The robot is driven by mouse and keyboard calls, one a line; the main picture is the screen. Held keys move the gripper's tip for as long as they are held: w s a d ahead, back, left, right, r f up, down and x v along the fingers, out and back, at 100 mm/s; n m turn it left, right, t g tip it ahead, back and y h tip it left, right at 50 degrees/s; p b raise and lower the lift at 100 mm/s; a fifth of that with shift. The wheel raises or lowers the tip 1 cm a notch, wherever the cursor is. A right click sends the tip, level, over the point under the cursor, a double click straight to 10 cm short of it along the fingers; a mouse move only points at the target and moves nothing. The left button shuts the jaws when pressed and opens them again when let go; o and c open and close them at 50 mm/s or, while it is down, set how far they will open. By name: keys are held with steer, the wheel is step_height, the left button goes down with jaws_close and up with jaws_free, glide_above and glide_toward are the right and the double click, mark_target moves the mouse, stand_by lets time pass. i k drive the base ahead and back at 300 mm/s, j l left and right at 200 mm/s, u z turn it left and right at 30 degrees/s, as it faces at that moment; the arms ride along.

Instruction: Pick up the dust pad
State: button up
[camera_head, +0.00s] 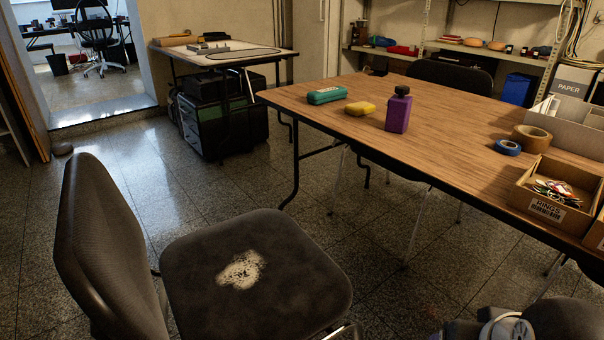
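On the wooden table (440,118) are a teal oblong block with a pale label (327,95), a yellow sponge-like block (360,108) and a purple bottle with a dark cap (398,112). I cannot tell for sure which block is the dust pad. The teal one lies left, near the table's far left corner. The yellow one lies between it and the upright bottle, apart from both. A part of my arm shows at the bottom right edge; my gripper's fingers are not in view.
A dark chair (255,300) with a pale dusty patch (241,269) on its seat stands in front, left of the table. Tan tape (531,138), blue tape (507,147) and a cardboard box labelled RINGS (547,210) are at the table's right. Its middle is clear.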

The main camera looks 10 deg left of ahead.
mark_target(360, 108)
steer(key=k+j+u, duration=0.1)
steer(key=u, duration=2.1)
steer(key=i+j+u, duration=0.15)
steer(key=j, duration=0.25)
steer(key=i+j+u, duration=0.1)
steer(key=j, duration=0.25)
steer(key=i+j+u, duration=0.15)
steer(key=j, duration=0.25)
steer(key=i+j+u, duration=0.15)
steer(key=j, duration=0.2)
steer(key=i+j+u, duration=0.15)
steer(key=i+j+z, duration=0.1)
steer(key=i+z, duration=0.2)
steer(key=i+j+z, duration=0.25)
steer(key=i, duration=0.25)
steer(key=i+j+z, duration=0.3)
steer(key=i+l+z, duration=0.15)
steer(key=i+z, duration=0.15)
steer(key=i, duration=0.8)
steer(key=i+j+z, duration=0.1)
steer(key=i+z, duration=0.25)
steer(key=i, duration=0.75)
steer(key=i+l+z, duration=0.1)
steer(key=i+z, duration=0.85)
steer(key=i+j+z, duration=0.2)
steer(key=z, duration=0.25)
steer(key=i+l+z, duration=0.5)
steer(key=i+z, duration=0.15)
steer(key=z, duration=0.2)
steer(key=i+z, duration=0.8)
